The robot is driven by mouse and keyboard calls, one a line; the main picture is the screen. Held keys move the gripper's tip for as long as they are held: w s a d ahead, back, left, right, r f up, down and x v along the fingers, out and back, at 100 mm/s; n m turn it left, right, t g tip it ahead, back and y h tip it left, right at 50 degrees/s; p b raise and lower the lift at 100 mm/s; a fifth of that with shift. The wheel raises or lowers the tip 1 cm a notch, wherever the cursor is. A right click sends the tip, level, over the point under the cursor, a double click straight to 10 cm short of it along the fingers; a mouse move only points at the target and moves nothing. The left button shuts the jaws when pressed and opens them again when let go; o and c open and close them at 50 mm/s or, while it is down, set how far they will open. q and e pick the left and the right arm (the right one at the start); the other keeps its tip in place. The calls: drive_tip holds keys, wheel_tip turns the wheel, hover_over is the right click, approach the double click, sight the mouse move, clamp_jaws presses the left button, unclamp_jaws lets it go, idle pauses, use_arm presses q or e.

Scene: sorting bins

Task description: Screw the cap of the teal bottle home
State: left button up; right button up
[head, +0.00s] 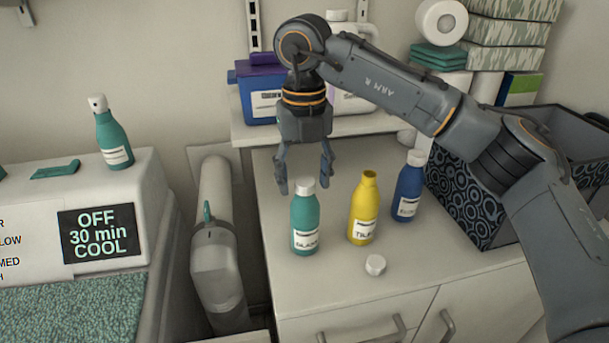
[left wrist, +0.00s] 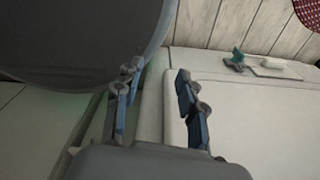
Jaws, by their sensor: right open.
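A teal bottle (head: 305,222) stands upright on the white cabinet top, with a white cap (head: 305,186) on its neck. I cannot tell how tightly the cap sits. My right gripper (head: 305,178) points down over this bottle, open, its fingertips on either side of the cap's height; contact is not visible. My left gripper (left wrist: 157,98) shows in the left wrist view with its two fingers apart and nothing between them. It is not visible in the head view.
A capless yellow bottle (head: 363,208) and a capped blue bottle (head: 408,188) stand to the right. A loose white cap (head: 375,265) lies in front. A patterned bin (head: 458,195) is at right. Another teal bottle (head: 112,140) stands on the white machine at left.

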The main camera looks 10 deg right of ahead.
drive_tip(key=n, duration=0.3)
drive_tip(key=shift+r+p, duration=0.1)
drive_tip(key=shift+p, duration=0.25)
drive_tip(key=n, duration=0.4)
drive_tip(key=shift+n, duration=0.3)
drive_tip(key=n, duration=0.4)
drive_tip(key=shift+s+p, duration=0.1)
drive_tip(key=shift+p, duration=0.3)
drive_tip(key=n, duration=0.9)
drive_tip(key=shift+n+p, duration=0.3)
drive_tip(key=shift+p, duration=0.05)
drive_tip(key=n, duration=0.6)
clamp_jaws()
